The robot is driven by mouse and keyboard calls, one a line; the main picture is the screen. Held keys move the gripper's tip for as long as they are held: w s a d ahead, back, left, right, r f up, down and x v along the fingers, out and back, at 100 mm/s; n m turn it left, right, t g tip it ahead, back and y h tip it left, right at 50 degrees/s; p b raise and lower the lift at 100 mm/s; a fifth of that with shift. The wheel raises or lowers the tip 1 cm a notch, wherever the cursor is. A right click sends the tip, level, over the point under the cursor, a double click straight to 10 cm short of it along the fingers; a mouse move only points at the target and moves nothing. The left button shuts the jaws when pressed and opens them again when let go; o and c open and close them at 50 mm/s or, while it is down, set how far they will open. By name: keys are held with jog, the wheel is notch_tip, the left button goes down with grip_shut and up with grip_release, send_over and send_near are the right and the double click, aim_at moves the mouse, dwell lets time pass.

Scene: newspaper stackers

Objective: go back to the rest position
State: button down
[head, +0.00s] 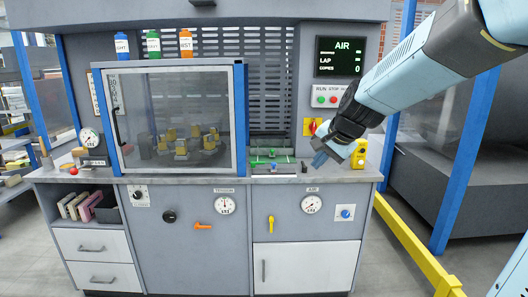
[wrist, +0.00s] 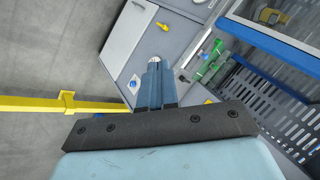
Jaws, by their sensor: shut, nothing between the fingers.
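My gripper (head: 320,158) hangs at the end of my light blue arm, which reaches in from the upper right in the head view. It is over the right end of the grey counter (head: 345,172), left of a small yellow device (head: 359,154). In the wrist view its blue fingers (wrist: 154,84) are together, with nothing between them. I cannot tell exactly how high it is above the counter.
A framed glass cabinet (head: 172,118) stands left on the counter. Green parts (head: 272,161) lie between it and my gripper. A display (head: 339,56) hangs behind. A blue post (head: 463,160) and yellow rail (head: 415,245) stand right. Grey floor is free at front right.

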jog(key=s+d+n+h, duration=0.1)
jog(key=s+d+n, duration=0.1)
jog(key=s, duration=0.5)
jog(key=s+d+n+h, duration=0.1)
jog(key=s+d+n, duration=0.2)
jog(key=s, duration=0.5)
jog(key=s+d+r+n+h, duration=0.1)
jog(key=s+d+n, duration=0.1)
jog(key=s, duration=0.6)
jog(key=shift+d+n+g, duration=0.3)
jog(key=shift+d+g, duration=0.1)
jog(key=shift+d, duration=0.5)
jog(key=shift+s, duration=0.1)
